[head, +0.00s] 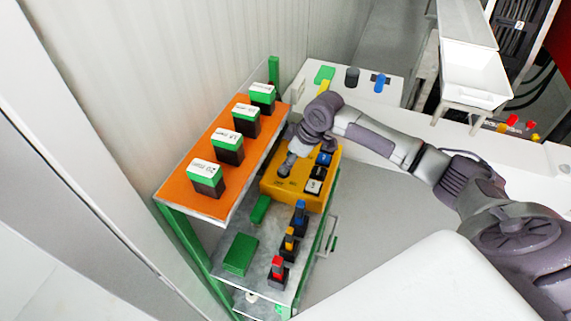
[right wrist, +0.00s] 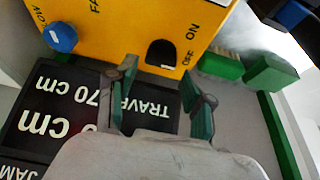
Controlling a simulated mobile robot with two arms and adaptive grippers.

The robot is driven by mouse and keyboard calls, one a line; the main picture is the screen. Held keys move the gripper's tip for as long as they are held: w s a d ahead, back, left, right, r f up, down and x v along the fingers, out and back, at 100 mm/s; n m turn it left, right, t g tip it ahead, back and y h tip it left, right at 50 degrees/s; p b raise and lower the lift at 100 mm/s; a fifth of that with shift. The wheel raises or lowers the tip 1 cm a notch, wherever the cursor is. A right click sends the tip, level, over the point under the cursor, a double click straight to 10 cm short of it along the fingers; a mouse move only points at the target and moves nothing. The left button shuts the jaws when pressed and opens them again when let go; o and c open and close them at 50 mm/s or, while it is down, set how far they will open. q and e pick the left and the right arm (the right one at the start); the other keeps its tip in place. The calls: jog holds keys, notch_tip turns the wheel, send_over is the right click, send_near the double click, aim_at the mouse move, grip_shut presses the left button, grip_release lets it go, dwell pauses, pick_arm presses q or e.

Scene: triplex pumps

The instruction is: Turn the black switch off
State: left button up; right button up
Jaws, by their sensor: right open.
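The yellow control box (head: 272,188) stands on the shelf unit in the head view; its face (right wrist: 110,25) fills the top of the right wrist view. The black switch (right wrist: 160,53) sits on that face near the OFF and ON lettering. Its exact position is hard to read. My right gripper (head: 287,168) is over the box in the head view. In the right wrist view, its two green-padded fingers (right wrist: 158,72) are spread, with the switch just beyond the gap between their tips. Nothing is between them. My left gripper is not in view.
A blue knob (right wrist: 60,37) is on the same face, beside black lettered plates (right wrist: 45,110). An orange shelf (head: 185,186) with several green-and-black blocks stands left of the box. Red, orange and blue switches (head: 278,267) line the lower shelf. Green blocks (head: 241,254) lie there too.

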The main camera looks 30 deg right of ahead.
jog(key=v, duration=0.8)
jog(key=shift+r, duration=0.35)
jog(key=shift+s+d, duration=0.15)
jog(key=shift+s, duration=0.05)
